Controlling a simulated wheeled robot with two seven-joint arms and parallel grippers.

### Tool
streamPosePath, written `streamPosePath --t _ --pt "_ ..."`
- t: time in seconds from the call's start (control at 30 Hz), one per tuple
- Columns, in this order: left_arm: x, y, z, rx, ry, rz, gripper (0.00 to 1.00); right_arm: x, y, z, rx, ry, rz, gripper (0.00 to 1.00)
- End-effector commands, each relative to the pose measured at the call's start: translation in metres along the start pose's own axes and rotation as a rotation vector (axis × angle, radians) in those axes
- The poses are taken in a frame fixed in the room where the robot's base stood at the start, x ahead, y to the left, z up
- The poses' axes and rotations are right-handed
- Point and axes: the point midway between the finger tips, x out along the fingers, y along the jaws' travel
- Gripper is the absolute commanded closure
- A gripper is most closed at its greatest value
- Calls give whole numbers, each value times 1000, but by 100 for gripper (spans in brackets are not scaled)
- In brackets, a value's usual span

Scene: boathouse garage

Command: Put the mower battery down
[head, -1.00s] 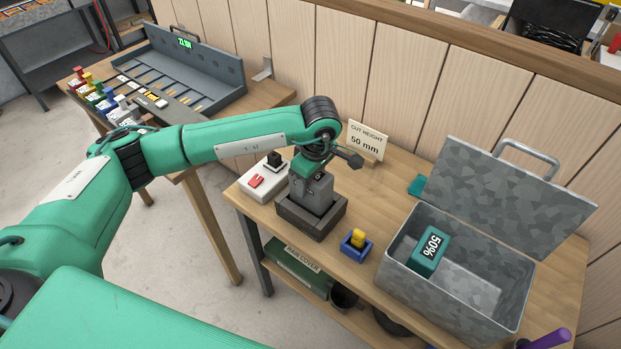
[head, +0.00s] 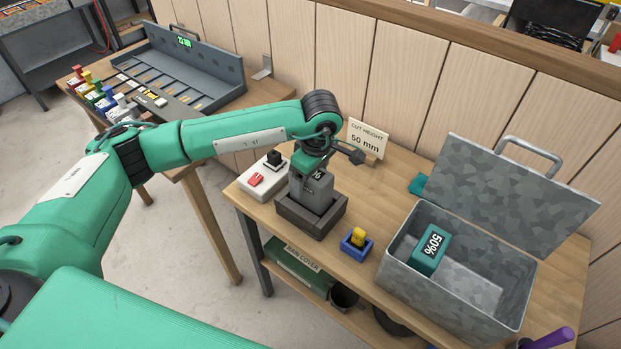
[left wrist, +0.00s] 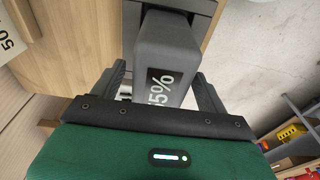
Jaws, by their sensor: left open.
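The mower battery (head: 311,192), a grey block with a white label ending in "5%", stands upright in a dark grey open-topped holder (head: 297,222) on the workbench. In the left wrist view the battery (left wrist: 165,55) lies between my open fingers, and its far end sits within the holder's frame (left wrist: 205,12). My left gripper (head: 312,176) is above and around the battery's top in the head view. In the left wrist view the gripper (left wrist: 162,88) shows a finger on each side of it. My right gripper is not in view.
A metal box (head: 455,300) with its lid open holds a teal "50%" block (head: 430,250). A blue tray with a yellow piece (head: 356,241), a white switch box (head: 262,180) and a "CUT HEIGHT 50 mm" sign (head: 367,138) stand near the holder. A wooden wall closes the back.

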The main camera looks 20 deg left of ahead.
Motion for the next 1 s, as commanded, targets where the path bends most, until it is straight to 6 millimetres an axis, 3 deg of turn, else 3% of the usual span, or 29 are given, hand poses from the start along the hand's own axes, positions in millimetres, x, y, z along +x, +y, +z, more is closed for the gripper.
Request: streamPosePath --t 0.5,0.7,1.0 --pt "-107 1 0 1 0 6 24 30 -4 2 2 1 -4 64" --pt "-125 0 0 1 0 4 24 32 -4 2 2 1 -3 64" --pt "-128 0 0 1 0 3 24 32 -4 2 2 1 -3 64"
